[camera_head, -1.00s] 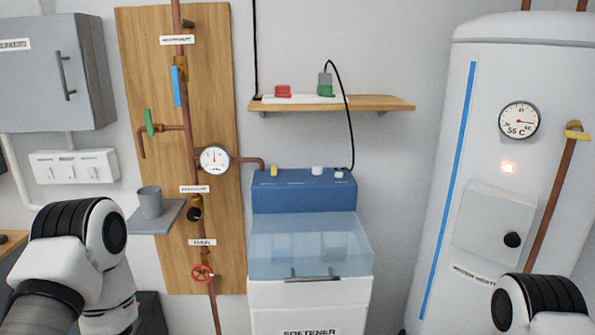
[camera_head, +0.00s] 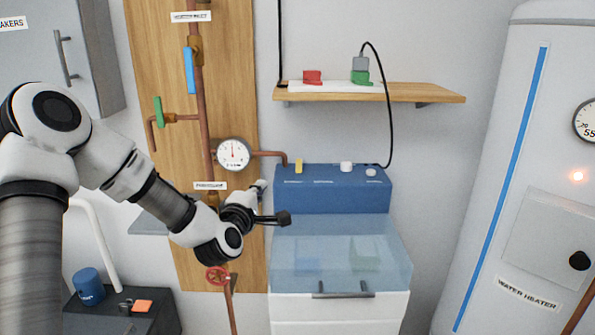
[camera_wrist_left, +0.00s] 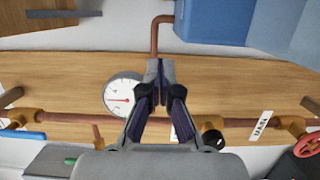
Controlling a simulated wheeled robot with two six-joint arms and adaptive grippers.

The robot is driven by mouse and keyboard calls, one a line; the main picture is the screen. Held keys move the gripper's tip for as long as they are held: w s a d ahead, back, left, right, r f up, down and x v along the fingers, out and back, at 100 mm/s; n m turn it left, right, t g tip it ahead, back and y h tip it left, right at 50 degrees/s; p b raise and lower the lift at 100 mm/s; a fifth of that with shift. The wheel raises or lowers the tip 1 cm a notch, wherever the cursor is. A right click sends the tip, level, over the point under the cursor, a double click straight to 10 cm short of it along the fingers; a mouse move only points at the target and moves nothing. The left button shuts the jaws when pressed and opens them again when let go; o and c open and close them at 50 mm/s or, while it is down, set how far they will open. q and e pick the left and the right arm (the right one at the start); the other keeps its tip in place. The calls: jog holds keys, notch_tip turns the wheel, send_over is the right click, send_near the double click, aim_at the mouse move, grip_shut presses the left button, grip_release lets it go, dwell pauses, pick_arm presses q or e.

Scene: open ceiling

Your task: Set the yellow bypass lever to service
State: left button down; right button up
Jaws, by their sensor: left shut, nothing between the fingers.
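The small yellow lever (camera_head: 299,166) stands upright at the left end of the top of the blue softener head (camera_head: 335,198). My left gripper (camera_head: 284,218) is in front of the softener head's lower left side, below the lever in the head view. A gap to the lever shows in the picture. In the left wrist view the fingers (camera_wrist_left: 161,72) are shut together and empty, over the wooden board, with the blue softener body (camera_wrist_left: 215,18) at upper right. The lever cannot be made out there. My right gripper is not in view.
A gauge (camera_head: 233,154) and copper pipes are on the wooden board (camera_head: 150,60) left of the softener. A clear lid (camera_head: 340,250) slopes below the blue head. A shelf (camera_head: 430,93) hangs above, with a black cable dropping behind. The water heater (camera_head: 510,130) stands right.

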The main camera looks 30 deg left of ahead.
aim_at(288, 181)
pick_arm(q)
jog(key=p+x, duration=0.2)
jog(key=x, duration=0.8)
jog(key=shift+w+a, duration=0.1)
jog(key=d, duration=0.1)
jog(key=w+d, duration=0.1)
jog(key=w+d+p, duration=0.1)
jog(key=shift+d+f, duration=0.1)
jog(key=shift+d, duration=0.2)
jog(key=shift+a, duration=0.1)
jog(key=shift+f, duration=0.1)
